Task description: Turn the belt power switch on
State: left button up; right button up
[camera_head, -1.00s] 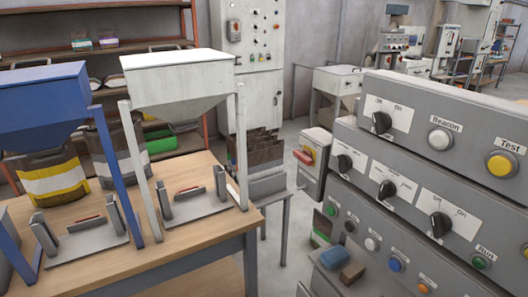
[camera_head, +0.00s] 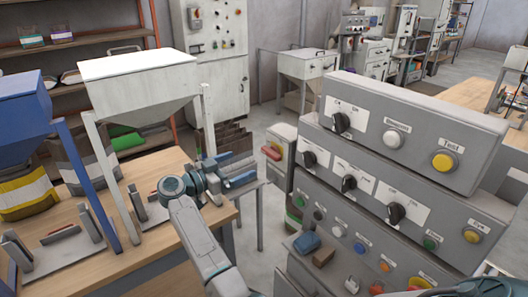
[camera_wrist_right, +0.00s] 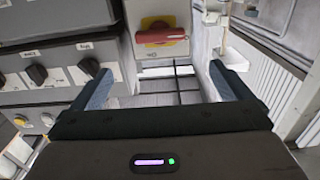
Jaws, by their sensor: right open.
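A grey switch box (camera_head: 281,165) stands left of the sloped control panel. It carries a red handle (camera_head: 271,152) on a yellow plate. In the right wrist view the red handle (camera_wrist_right: 163,36) lies roughly level across its yellow plate, ahead of the fingers. Black rotary knobs, including one at the top left of the panel (camera_head: 341,122), also show; I cannot read a belt power label on any switch. My right gripper (camera_head: 238,171) is open and empty, left of the switch box and apart from it. My left gripper is not in view.
The stepped control panel (camera_head: 400,160) with knobs and coloured buttons fills the right. A wooden table (camera_head: 165,229) with white (camera_head: 140,75) and blue (camera_head: 20,105) hoppers stands left, below and behind my right arm. A blue block (camera_head: 306,243) lies on the panel's lower ledge.

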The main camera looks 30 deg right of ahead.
aim_at(268, 153)
jog(key=d+p, duration=0.1)
jog(key=d, duration=0.2)
jog(key=d+p, duration=0.1)
jog(key=d, duration=0.2)
jog(key=d+p, duration=0.2)
jog(key=d, duration=0.1)
jog(key=shift+w+d, duration=0.25)
jog(key=shift+w, duration=0.15)
jog(key=shift+w+d+f, duration=0.1)
jog(key=shift+d, duration=0.45)
jog(key=c, duration=1)
